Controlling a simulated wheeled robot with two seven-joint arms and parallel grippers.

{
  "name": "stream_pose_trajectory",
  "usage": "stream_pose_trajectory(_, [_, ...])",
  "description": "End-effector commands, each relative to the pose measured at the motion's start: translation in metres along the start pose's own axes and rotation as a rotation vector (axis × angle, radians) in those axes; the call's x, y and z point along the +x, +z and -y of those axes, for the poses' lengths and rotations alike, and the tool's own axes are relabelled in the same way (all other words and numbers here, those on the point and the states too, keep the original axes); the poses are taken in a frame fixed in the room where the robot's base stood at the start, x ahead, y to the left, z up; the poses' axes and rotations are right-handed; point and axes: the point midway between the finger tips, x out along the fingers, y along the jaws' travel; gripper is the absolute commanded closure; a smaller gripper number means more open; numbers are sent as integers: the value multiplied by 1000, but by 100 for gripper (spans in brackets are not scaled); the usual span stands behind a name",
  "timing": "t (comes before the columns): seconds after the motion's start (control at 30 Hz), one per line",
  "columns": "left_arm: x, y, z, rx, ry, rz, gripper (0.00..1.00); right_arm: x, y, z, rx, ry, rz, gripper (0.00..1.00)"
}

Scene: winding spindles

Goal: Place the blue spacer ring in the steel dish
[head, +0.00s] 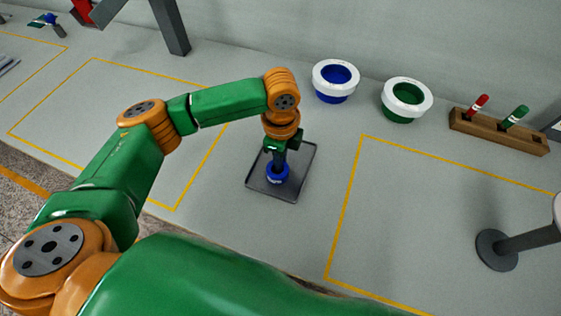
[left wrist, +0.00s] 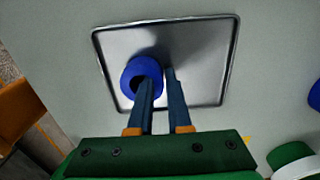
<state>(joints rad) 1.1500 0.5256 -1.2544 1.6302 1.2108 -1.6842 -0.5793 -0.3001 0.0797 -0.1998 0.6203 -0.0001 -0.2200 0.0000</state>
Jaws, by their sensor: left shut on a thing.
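The steel dish (head: 298,157) is a shallow square grey tray with a raised rim on the bench. It also shows in the left wrist view (left wrist: 205,50). The blue spacer ring (head: 277,176) is over the dish's inner area; it also shows left of the dish's middle in the left wrist view (left wrist: 131,72). My left gripper (head: 279,162) points down and is shut on the ring's wall, with one finger (left wrist: 147,92) at the hole and the other outside. I cannot tell whether the ring touches the dish floor. My right gripper is not in view.
A white-rimmed blue bowl (head: 336,80) and a white-rimmed green bowl (head: 406,99) stand behind right. A wooden rack (head: 498,131) holds a red and a green handled piece. A dark round-based stand (head: 497,250) is at right.

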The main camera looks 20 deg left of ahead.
Motion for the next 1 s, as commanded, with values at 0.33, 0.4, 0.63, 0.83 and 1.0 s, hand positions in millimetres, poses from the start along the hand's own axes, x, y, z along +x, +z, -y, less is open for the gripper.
stream_pose_trajectory(0.33, [2,0,0,0,0,0,53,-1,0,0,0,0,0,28])
stream_pose_trajectory(0.4, [2,0,0,0,0,0,53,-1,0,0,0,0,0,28])
stream_pose_trajectory(0.63, [-14,0,1,0,-4,-1,53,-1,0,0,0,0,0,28])
stream_pose_trajectory(0.83, [-72,-1,1,0,-6,-2,53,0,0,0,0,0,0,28])
stream_pose_trajectory(1.0, [-109,0,1,-2,-2,-1,53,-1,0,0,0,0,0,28])
